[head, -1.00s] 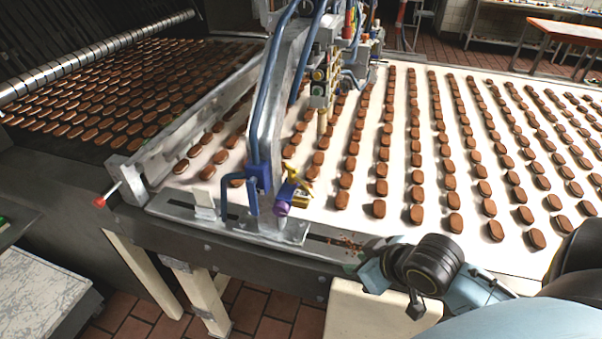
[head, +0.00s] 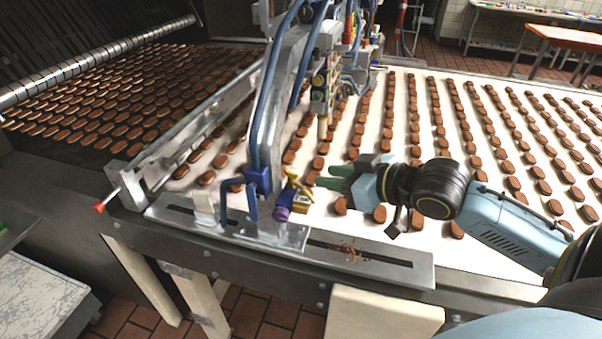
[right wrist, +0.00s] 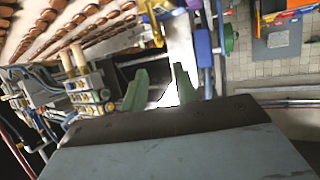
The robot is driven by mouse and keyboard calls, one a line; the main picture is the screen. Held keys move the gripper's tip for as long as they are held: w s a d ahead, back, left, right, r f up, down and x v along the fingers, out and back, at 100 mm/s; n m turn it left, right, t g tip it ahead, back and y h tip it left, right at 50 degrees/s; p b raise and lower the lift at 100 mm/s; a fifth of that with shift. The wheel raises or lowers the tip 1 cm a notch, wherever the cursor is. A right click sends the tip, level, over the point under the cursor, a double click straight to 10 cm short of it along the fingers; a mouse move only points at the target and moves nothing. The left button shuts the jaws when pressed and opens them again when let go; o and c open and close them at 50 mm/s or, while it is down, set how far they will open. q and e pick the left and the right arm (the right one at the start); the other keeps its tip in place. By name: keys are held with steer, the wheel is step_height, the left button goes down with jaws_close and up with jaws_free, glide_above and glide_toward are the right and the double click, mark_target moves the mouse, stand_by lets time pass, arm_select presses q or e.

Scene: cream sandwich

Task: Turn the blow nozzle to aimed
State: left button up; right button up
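The blow nozzle (head: 296,190), a small yellow piece with a purple knob (head: 282,213) beside it, sits on the blue bracket (head: 258,181) at the foot of the grey upright. In the right wrist view, a yellow part that looks like the nozzle (right wrist: 153,30) shows near the top centre, beyond the fingers. My right gripper (head: 335,177) has green fingertips, is empty and points left at the nozzle, a short gap to its right. Its two fingers (right wrist: 160,88) stand apart in the right wrist view. My left gripper is not in view.
Rows of brown biscuits cover the white belt (head: 400,150) behind and under my right arm. The slotted metal plate (head: 400,262) with brown crumbs lies in front. A red-tipped lever (head: 100,207) juts out at the left. Blue hoses and valves rise above the nozzle.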

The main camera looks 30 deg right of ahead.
mark_target(294, 172)
steer(key=shift+x, duration=4.4)
steer(key=shift+c, duration=0.3)
jaws_close()
